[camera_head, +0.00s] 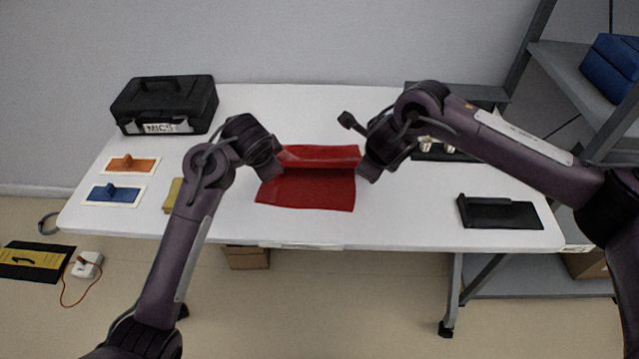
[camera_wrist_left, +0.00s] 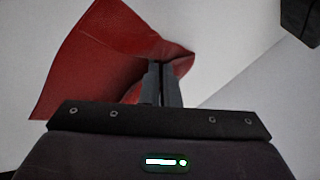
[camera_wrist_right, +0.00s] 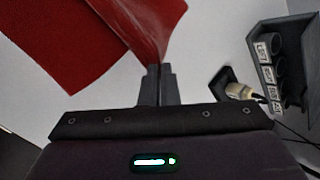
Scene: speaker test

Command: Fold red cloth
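The red cloth (camera_head: 308,192) lies on the middle of the white table, its near part flat and its far part raised in a ridge across its width. My left gripper (camera_head: 279,160) is at the cloth's left side. In the left wrist view its fingers (camera_wrist_left: 163,68) are close together on a gathered edge of the cloth (camera_wrist_left: 105,55). My right gripper (camera_head: 362,169) is at the right side. In the right wrist view its fingers (camera_wrist_right: 155,72) are closed on the cloth's narrowed edge (camera_wrist_right: 140,25). The fingertips are partly hidden in the head view.
A black case (camera_head: 165,104) labelled MICS stands at the back left of the table (camera_head: 400,225). Orange (camera_head: 131,164) and blue (camera_head: 114,194) pieces on white cards lie at left, with a yellowish block (camera_head: 173,195). A black tray (camera_head: 500,213) lies at right. Shelving (camera_head: 570,75) stands beyond.

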